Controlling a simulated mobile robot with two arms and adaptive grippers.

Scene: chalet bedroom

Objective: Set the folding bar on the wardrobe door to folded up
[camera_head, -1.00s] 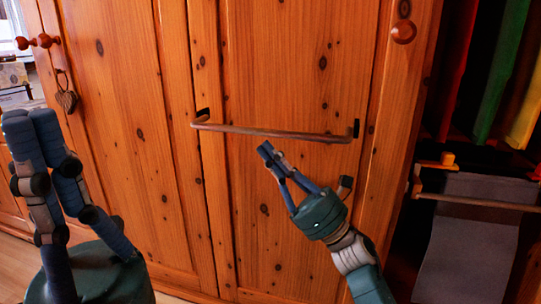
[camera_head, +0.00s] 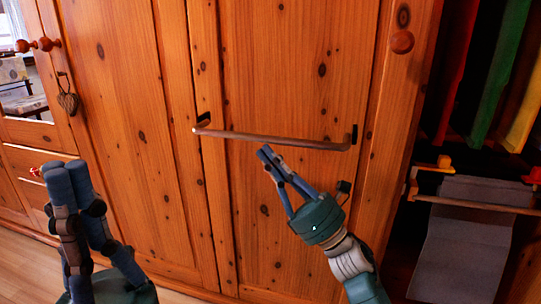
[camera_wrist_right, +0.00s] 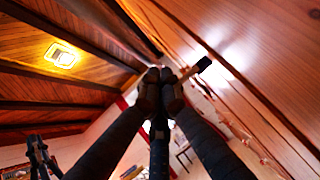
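The folding bar (camera_head: 275,137) is a thin brown metal bar running across the pine wardrobe door (camera_head: 290,60). Its two ends bend in to dark brackets, and it stands out from the door. My right gripper (camera_head: 266,153) is just below the middle of the bar, its fingers together and pointing up. In the right wrist view the fingertips (camera_wrist_right: 160,76) meet, and a dark bracket (camera_wrist_right: 204,64) with a short piece of the bar shows beside them. Whether the tips touch the bar is unclear. My left gripper (camera_head: 67,167) is at the lower left, fingers together, away from the bar.
An open compartment on the right holds hanging coloured cloths and a grey cloth (camera_head: 465,240) over a rail. A heart ornament (camera_head: 68,102) hangs at the left. Wooden floor (camera_head: 30,270) shows at lower left.

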